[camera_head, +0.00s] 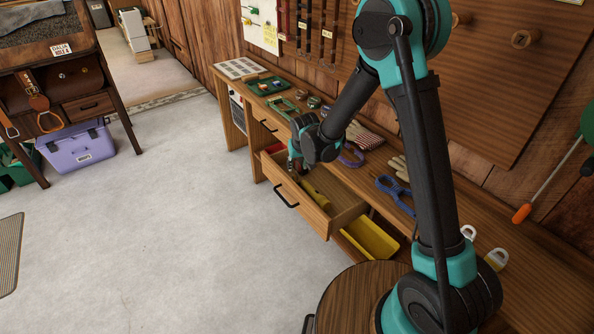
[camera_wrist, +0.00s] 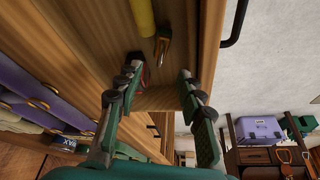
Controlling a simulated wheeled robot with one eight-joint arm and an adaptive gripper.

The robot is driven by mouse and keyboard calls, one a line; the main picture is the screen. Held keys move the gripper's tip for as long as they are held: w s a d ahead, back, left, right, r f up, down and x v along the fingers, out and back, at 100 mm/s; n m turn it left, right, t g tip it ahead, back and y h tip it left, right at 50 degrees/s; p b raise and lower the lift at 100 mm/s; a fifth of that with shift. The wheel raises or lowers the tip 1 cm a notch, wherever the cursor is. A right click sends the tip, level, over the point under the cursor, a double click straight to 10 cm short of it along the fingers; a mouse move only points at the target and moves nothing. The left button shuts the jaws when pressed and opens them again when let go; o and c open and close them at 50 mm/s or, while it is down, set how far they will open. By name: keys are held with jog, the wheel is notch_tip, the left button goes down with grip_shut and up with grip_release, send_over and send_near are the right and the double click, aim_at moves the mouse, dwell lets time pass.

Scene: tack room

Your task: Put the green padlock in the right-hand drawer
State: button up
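The right-hand drawer (camera_head: 345,217) of the wooden bench is pulled open. A yellow cylinder (camera_head: 316,194) lies inside; it also shows in the wrist view (camera_wrist: 142,18), beside a small brass-coloured piece (camera_wrist: 162,46). My gripper (camera_head: 294,160) is over the far-left part of this drawer. In the wrist view my gripper (camera_wrist: 162,84) has its fingers spread apart, with nothing clearly held between them. A small dark and red thing (camera_wrist: 135,60) shows beyond the left fingertip, partly hidden. I cannot make out a green padlock in either view.
The bench top holds a green tray (camera_head: 267,86), striped gloves (camera_head: 364,137) and blue horseshoe-like pieces (camera_head: 395,193).

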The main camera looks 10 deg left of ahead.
jog(key=s+d+r, duration=0.2)
jog(key=d+r, duration=0.1)
jog(key=d, duration=0.4)
jog(key=s+d+r+m, duration=0.1)
jog(key=s+d+r, duration=0.1)
jog(key=d, duration=0.6)
jog(key=s+d+r+m+h, duration=0.1)
jog(key=s+d+r, duration=0.1)
jog(key=d+r, duration=0.3)
jog(key=shift+s+d+r, duration=0.1)
jog(key=shift+s+d, duration=0.1)
jog(key=shift+d, duration=1.2)
jog(key=s+d+m+h, duration=0.1)
jog(key=s+d+m, duration=0.2)
jog(key=s+d, duration=1.3)
jog(key=shift+s+f, duration=0.4)
jog(key=shift+s, duration=0.05)
jog(key=shift+c, duration=0.2)
